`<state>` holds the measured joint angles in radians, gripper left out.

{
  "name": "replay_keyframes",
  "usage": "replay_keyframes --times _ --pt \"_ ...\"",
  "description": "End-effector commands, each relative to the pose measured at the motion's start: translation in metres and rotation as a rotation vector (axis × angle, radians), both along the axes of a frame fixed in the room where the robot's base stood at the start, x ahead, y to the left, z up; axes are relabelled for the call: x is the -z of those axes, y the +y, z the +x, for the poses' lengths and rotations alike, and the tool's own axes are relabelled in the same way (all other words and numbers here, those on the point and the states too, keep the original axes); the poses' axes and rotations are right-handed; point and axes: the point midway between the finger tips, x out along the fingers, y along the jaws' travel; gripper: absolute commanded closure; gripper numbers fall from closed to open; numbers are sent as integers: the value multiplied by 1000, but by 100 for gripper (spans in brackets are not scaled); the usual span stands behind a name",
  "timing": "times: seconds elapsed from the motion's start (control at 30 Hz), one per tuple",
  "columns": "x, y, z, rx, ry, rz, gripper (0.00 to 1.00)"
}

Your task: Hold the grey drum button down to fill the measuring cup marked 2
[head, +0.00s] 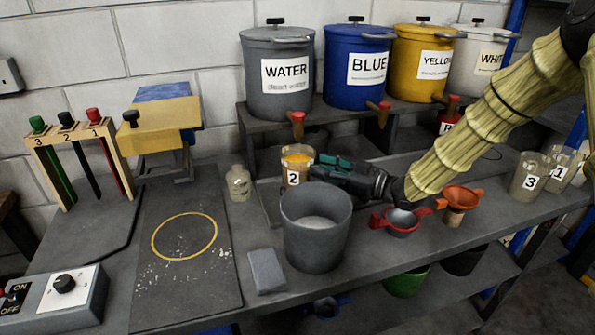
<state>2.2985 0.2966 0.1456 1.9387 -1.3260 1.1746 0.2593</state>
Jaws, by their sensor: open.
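The grey drum (270,95), labelled WATER, stands on a raised shelf at the back. A reddish-brown tap or button piece (297,122) sticks out below its front. The measuring cup marked 2 (293,178) stands beneath that piece, with orange-yellow colour showing near its top; I cannot tell its fill level. My gripper (322,170), dark with teal fingers, reaches in from the right. It is open, low beside the cup's right side and below the tap piece. Whether it touches the cup is unclear.
A grey bucket (316,240) with pale contents stands in front of the cup. Blue (350,95), yellow (415,85) and white drums stand to the right. A small bottle (238,184) stands left.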

Motion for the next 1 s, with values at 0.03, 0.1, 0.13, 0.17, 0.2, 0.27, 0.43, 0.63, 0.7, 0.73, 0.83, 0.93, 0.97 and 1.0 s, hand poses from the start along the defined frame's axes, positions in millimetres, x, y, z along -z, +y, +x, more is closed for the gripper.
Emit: replay_keyframes --times 0.03,0.1,0.13,0.17,0.2,0.27,0.43,0.63,0.7,0.73,0.83,0.93,0.97,1.0 --pt "0 0 0 0 0 0 69" --pt "0 0 0 0 0 0 82" --pt "0 0 0 0 0 0 87" --pt "0 0 0 0 0 0 93" --pt "0 0 0 0 0 0 100" --pt "0 0 0 0 0 0 100" --pt "0 0 0 0 0 0 100" --pt "0 0 0 0 0 0 100" --pt "0 0 0 0 0 0 100" --pt "0 0 0 0 0 0 100" --pt "0 0 0 0 0 0 100" --pt "0 0 0 0 0 0 100" --pt "0 0 0 0 0 0 100" --pt "0 0 0 0 0 0 100"
